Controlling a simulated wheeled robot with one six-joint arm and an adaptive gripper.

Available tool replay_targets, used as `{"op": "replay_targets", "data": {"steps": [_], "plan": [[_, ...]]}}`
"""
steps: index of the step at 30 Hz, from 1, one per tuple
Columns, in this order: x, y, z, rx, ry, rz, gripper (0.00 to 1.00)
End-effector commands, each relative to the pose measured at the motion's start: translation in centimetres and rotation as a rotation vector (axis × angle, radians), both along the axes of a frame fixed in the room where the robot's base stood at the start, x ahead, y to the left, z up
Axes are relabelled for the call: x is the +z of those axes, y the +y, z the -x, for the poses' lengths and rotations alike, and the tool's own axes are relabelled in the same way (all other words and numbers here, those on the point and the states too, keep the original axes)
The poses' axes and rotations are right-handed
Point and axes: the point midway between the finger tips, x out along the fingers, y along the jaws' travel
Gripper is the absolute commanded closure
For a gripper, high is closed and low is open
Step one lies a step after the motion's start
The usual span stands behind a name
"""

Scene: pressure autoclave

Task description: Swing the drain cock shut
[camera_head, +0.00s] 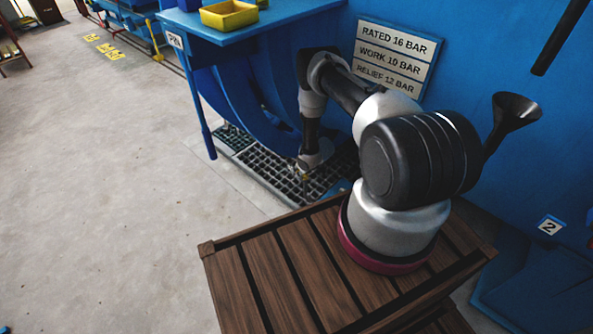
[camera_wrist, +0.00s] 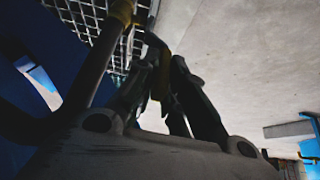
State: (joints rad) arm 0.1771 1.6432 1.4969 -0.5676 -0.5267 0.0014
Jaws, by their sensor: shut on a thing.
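My gripper (camera_wrist: 162,62) is shut on a dull yellow piece, which appears to be the drain cock's handle (camera_wrist: 164,82), in the wrist view. A dark pipe (camera_wrist: 92,72) with a brass-coloured collar (camera_wrist: 122,10) stands just left of the fingers. The fingers hide much of the handle, and its exact angle is hard to tell. In the head view, my arm reaches down beside the blue vessel (camera_head: 262,105), with my gripper (camera_head: 306,176) low over the floor grating. The cock is too small and covered to make out there.
A dark floor grating (camera_head: 257,178) lies below the vessel. A blue table (camera_head: 228,33) with a yellow bin (camera_head: 229,14) overhangs at the left. A blue wall with a pressure sign (camera_head: 395,58) stands behind my arm. Open concrete floor (camera_head: 90,190) spreads left.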

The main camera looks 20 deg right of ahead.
Motion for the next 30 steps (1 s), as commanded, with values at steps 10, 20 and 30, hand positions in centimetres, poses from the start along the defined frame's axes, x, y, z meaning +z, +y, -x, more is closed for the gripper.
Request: {"op": "replay_targets", "data": {"steps": [10, 20, 30], "plan": [[-1.0, -1.2, 2.9, -0.005, -0.262, -0.109, 1.00], [-2.2, -1.9, 4.6, -0.003, -0.484, -0.199, 1.00], [-2.9, -2.2, 5.3, -0.002, -0.594, -0.244, 1.00]]}}
